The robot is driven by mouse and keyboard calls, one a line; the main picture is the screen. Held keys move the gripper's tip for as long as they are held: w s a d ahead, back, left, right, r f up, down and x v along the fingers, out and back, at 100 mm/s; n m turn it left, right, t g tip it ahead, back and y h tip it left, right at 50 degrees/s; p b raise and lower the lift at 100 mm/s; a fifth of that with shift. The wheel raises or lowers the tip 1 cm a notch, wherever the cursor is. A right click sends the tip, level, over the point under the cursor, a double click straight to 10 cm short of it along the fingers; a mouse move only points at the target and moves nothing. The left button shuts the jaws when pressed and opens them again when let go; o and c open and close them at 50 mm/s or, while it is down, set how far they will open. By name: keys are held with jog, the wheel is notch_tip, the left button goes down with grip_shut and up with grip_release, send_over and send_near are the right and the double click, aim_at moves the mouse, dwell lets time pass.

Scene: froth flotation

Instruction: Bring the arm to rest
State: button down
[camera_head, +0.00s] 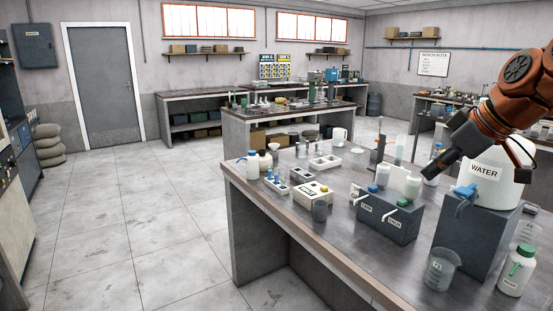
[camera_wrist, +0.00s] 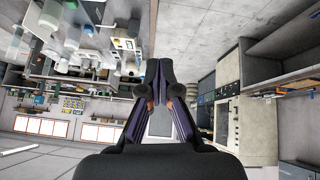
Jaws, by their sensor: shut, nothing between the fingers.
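My gripper (camera_head: 429,171) is at the right of the head view, in the air over the bench, left of the white water container (camera_head: 492,180). The orange arm reaches in from the right edge and slopes down to the left. In the wrist view the two dark fingers (camera_wrist: 158,90) are together with nothing held. The wrist view is turned over, with the bench at upper left and the floor at the top.
The bench (camera_head: 340,255) holds a grey bottle rack (camera_head: 390,217), a grey block (camera_head: 474,245) under the water container, a beaker (camera_head: 441,270), a green-capped bottle (camera_head: 517,270) and a small white device (camera_head: 312,192). The floor (camera_head: 130,210) at left is clear.

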jog(key=s+a+f+m+g+h, duration=0.1)
jog(key=s+a+f+m+g, duration=0.25)
jog(key=s+a+f, duration=0.95)
jog(key=s+f+m+g+h+p, duration=0.1)
jog(key=s+f+m+g, duration=0.3)
jog(key=s+f, duration=1.2)
jog(key=shift+s+f+h, duration=0.15)
jog(key=shift+s+h, duration=0.3)
jog(key=shift+h, duration=0.25)
jog(key=shift+m+g, duration=0.25)
